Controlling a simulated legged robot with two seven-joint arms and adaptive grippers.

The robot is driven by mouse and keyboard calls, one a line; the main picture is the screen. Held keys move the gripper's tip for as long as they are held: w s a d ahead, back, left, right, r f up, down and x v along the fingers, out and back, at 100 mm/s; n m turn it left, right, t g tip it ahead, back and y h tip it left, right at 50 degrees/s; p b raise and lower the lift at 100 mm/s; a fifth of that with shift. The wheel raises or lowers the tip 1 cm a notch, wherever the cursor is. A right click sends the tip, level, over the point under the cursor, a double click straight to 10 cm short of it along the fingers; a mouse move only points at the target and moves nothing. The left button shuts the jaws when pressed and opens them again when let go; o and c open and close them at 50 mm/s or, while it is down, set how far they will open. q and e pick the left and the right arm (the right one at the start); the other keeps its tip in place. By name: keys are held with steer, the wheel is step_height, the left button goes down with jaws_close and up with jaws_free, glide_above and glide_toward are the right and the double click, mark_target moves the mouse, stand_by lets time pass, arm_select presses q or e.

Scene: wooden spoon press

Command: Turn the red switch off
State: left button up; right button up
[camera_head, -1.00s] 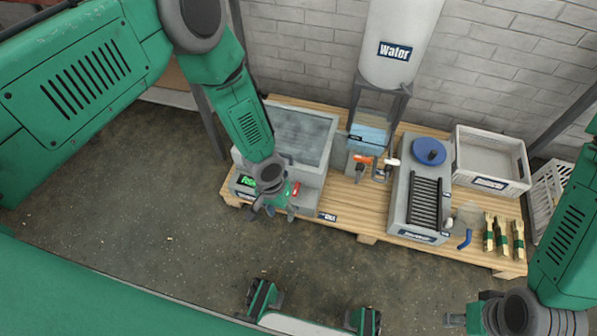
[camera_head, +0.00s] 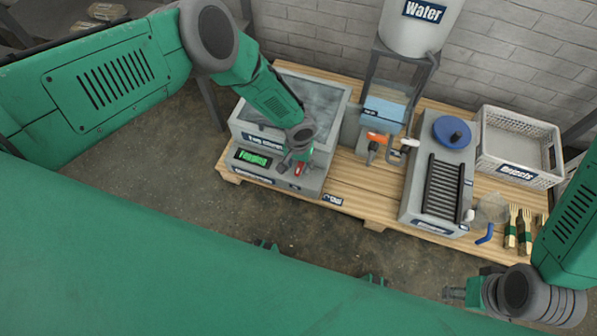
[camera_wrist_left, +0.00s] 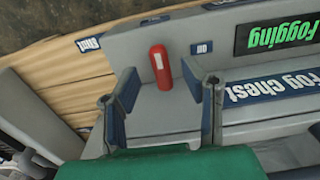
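The red switch (camera_head: 299,169) stands on the front panel of the grey fog chest (camera_head: 318,180), right of a green display reading "Fogging" (camera_head: 252,158). In the left wrist view the switch (camera_wrist_left: 161,67) is a red block with a small white mark, with small labels on either side. My left gripper (camera_head: 289,163) is over the panel beside the switch. In the wrist view its fingers (camera_wrist_left: 160,84) are spread, with the switch between and just beyond the tips; contact cannot be told. My right gripper (camera_head: 454,294) is at the lower right, away from the chest; its opening is unclear.
A pallet (camera_head: 350,199) carries the chest, a water tank (camera_head: 408,33) on a stand with an orange-handled valve (camera_head: 377,138), a grey roller unit (camera_head: 443,185), a white crate (camera_head: 516,145) and several brushes (camera_head: 518,229). Floor in front is clear.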

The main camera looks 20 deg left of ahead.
mark_target(300, 170)
arm_select(q)
steer(key=shift+f+b, duration=0.55)
steer(key=shift+f, duration=0.95)
steer(key=shift+c, duration=0.5)
jaws_close()
